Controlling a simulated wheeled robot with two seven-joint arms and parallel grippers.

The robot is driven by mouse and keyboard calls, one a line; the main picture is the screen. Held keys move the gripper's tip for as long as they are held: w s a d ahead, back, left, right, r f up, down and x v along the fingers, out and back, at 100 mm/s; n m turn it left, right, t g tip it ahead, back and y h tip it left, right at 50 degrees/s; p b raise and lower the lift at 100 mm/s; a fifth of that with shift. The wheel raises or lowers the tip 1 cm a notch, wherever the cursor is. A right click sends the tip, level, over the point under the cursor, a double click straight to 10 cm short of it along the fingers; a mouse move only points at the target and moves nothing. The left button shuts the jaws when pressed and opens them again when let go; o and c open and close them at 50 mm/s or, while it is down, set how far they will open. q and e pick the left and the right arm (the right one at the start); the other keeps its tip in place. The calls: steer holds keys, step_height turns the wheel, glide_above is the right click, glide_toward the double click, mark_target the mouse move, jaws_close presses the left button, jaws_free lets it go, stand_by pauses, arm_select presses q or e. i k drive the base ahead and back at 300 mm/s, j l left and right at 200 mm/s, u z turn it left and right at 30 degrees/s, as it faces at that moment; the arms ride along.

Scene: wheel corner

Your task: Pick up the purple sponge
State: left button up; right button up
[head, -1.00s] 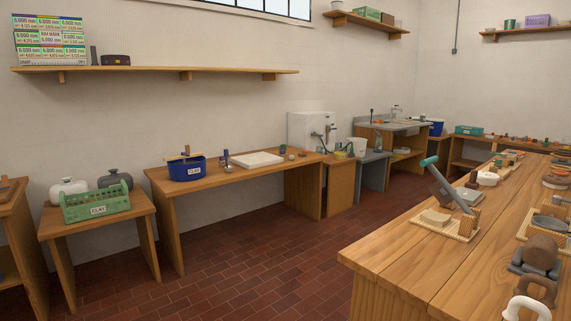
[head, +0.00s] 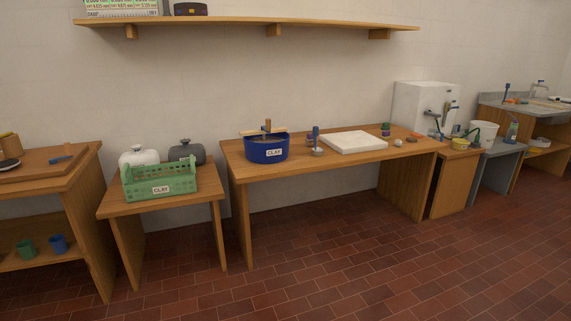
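I cannot make out a purple sponge in the head view. A small dark item with a purple and green look (head: 385,130) stands at the back of the long wooden bench (head: 240,170), too small to tell what it is. Neither of my grippers is in view.
The bench holds a blue CLAY tub (head: 266,151) and a white slab (head: 353,142). A green CLAY crate (head: 160,183) sits on a low table at left. A white machine (head: 425,108) and grey sink (head: 540,108) stand right. The brick floor (head: 340,270) in front is clear.

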mark_target(385, 134)
steer(key=i+z, duration=0.15)
steer(key=i, duration=0.3)
steer(key=i+j+z, duration=0.15)
steer(key=i, duration=0.25)
steer(key=i+j+z, duration=0.15)
steer(key=i, duration=0.25)
steer(key=i+l+z, duration=0.15)
steer(key=i+z, duration=0.3)
steer(key=i+l+z, duration=0.1)
steer(key=i+z, duration=0.15)
steer(key=z, duration=0.2)
steer(key=i+j+z, duration=0.1)
steer(key=i+z, duration=0.35)
steer(key=i, duration=0.65)
steer(key=i+l, duration=0.15)
steer(key=i, duration=0.45)
steer(key=j+u, duration=0.05)
